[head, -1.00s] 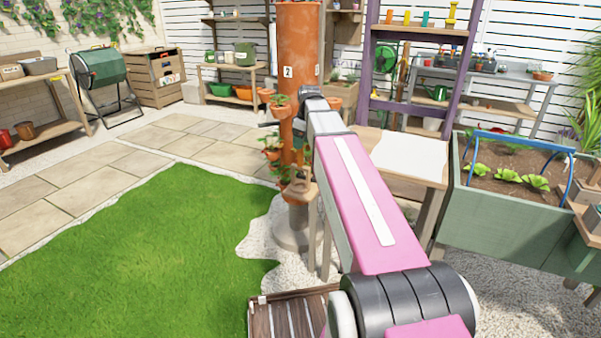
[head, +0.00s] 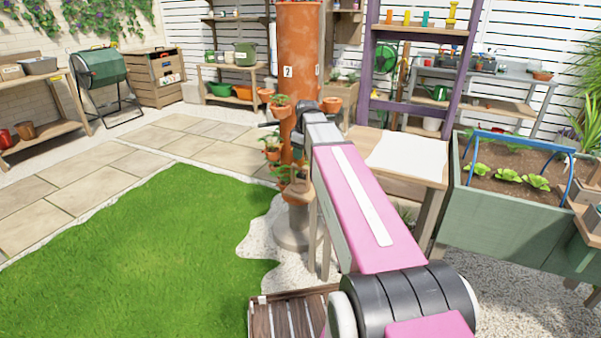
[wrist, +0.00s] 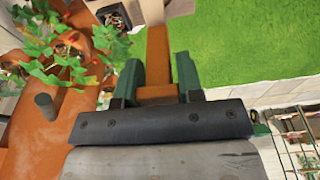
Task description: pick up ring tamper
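My gripper shows in the wrist view (wrist: 158,80) as two green fingers on either side of an orange-brown wooden piece. The piece, which I take to be the ring tamper (wrist: 157,52), has a narrow upright part and a wider part that fills the gap between the fingers. Its far end and any ring shape cannot be made out.
A tall terracotta planter tower (head: 299,50) with small potted plants stands close by my arm's far end. A wooden table with a white sheet (head: 408,153) and a green raised bed (head: 505,220) are on the right. Open lawn (head: 140,245) lies left.

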